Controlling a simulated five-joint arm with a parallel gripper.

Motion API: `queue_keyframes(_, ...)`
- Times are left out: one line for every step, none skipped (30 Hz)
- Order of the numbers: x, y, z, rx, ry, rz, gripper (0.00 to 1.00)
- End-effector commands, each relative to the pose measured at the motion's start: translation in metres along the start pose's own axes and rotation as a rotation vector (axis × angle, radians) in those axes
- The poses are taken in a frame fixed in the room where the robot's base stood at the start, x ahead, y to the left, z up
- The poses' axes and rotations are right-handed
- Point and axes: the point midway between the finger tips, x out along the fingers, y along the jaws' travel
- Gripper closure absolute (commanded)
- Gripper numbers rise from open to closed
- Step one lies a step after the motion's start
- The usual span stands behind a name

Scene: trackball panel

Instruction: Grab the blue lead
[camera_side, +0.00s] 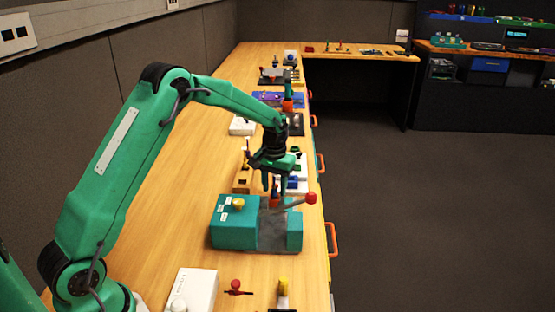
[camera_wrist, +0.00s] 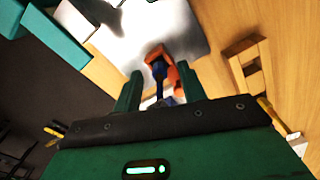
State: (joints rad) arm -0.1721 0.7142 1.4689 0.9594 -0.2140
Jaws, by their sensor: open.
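A dark blue, slim piece that looks like the blue lead (camera_wrist: 158,72) shows in the wrist view, beside an orange piece (camera_wrist: 172,66) over a pale grey surface. It lies between the two green fingers of my gripper (camera_wrist: 158,88), which are spread apart; I cannot tell whether either finger touches it. In the side view my gripper (camera_side: 271,185) points down just above the grey plate of a teal box (camera_side: 228,228). An orange piece (camera_side: 275,198) shows beneath the fingers there. I cannot make out the blue lead for sure in the side view.
A lever with a red ball (camera_side: 311,198) sticks out at the box's right. A white box (camera_side: 190,290) and a small red piece (camera_side: 235,286) stand nearer. Orange handles (camera_side: 332,240) line the bench edge.

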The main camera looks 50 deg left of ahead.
Motion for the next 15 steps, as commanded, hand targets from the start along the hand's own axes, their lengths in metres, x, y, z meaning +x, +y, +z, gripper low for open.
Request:
queue_keyframes(-0.0002,0.0,-0.0001,0.0,0.0,0.0,0.59)
queue_keyframes(-0.0003,0.0,-0.0001,0.0,0.0,0.0,0.59)
queue_keyframes(-0.0003,0.0,-0.0001,0.0,0.0,0.0,0.59)
queue_keyframes(-0.0003,0.0,-0.0001,0.0,0.0,0.0,0.63)
queue_keyframes(-0.0004,0.0,-0.0001,0.0,0.0,0.0,0.69)
queue_keyframes(-0.0004,0.0,-0.0001,0.0,0.001,0.0,0.76)
queue_keyframes(-0.0004,0.0,-0.0001,0.0,0.0,0.0,0.82)
queue_keyframes(-0.0004,0.0,-0.0001,0.0,0.001,0.0,0.88)
queue_keyframes(-0.0004,0.0,-0.0001,0.0,0.001,0.0,0.96)
queue_keyframes(-0.0004,0.0,-0.0001,0.0,0.001,0.0,1.0)
queue_keyframes(-0.0004,0.0,-0.0001,0.0,0.001,0.0,1.0)
queue_keyframes(-0.0005,0.0,-0.0002,0.0,0.001,0.0,1.0)
queue_keyframes(-0.0005,0.0,-0.0002,0.0,0.001,0.0,1.0)
queue_keyframes(-0.0005,0.0,-0.0002,0.0,0.001,0.0,1.0)
queue_keyframes(-0.0006,0.0001,-0.0002,0.0,0.001,0.0,1.0)
